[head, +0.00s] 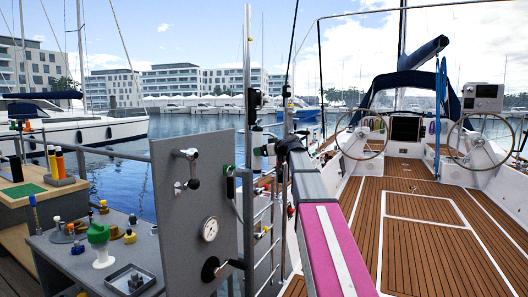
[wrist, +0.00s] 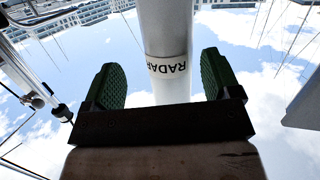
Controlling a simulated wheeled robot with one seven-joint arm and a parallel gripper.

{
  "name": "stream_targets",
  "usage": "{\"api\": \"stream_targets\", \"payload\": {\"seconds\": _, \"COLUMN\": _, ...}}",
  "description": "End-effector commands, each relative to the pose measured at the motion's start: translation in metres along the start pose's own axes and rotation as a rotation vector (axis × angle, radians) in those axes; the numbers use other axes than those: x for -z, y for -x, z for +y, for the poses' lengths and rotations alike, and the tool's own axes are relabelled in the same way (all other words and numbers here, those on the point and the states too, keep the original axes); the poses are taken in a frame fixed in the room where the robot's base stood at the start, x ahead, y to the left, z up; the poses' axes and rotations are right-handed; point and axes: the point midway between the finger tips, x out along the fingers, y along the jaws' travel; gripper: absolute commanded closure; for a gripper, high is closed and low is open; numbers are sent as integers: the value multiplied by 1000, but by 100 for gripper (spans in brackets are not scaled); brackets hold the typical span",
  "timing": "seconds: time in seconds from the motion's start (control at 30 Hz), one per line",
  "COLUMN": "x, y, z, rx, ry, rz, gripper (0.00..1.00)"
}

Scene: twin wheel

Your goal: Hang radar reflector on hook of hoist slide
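The radar reflector (wrist: 165,35) is a white cylinder with a black-lettered "RADAR" band. It fills the middle of the wrist view. My gripper (wrist: 161,62) has two green ribbed fingers, one on each side of the cylinder, with sky showing in a gap on both sides. I cannot tell how deep the cylinder sits between them. In the head view, a black fitting, apparently the hoist slide (head: 255,99), is on a tall upright pole. A small white-and-green part (head: 258,138) shows below it, too small to name surely. The hook cannot be made out.
A grey panel (head: 178,225) with a gauge and handles stands left of my arm. A boat deck (head: 430,250) with two steering wheels lies right. Railings run near the pole, with water beyond.

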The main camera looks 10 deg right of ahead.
Motion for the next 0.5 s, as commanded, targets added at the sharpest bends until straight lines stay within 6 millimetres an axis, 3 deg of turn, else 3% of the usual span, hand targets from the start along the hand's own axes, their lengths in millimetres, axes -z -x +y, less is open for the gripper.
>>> {"api": "stream_targets", "payload": {"seconds": 0.27, "x": 0, "y": 11, "z": -1, "rx": 0, "ry": 0, "rz": -1, "gripper": 17}}
{"api": "stream_targets", "payload": {"seconds": 0.5, "x": -2, "y": 54, "z": -1, "rx": -2, "ry": 0, "rz": -1, "gripper": 17}}
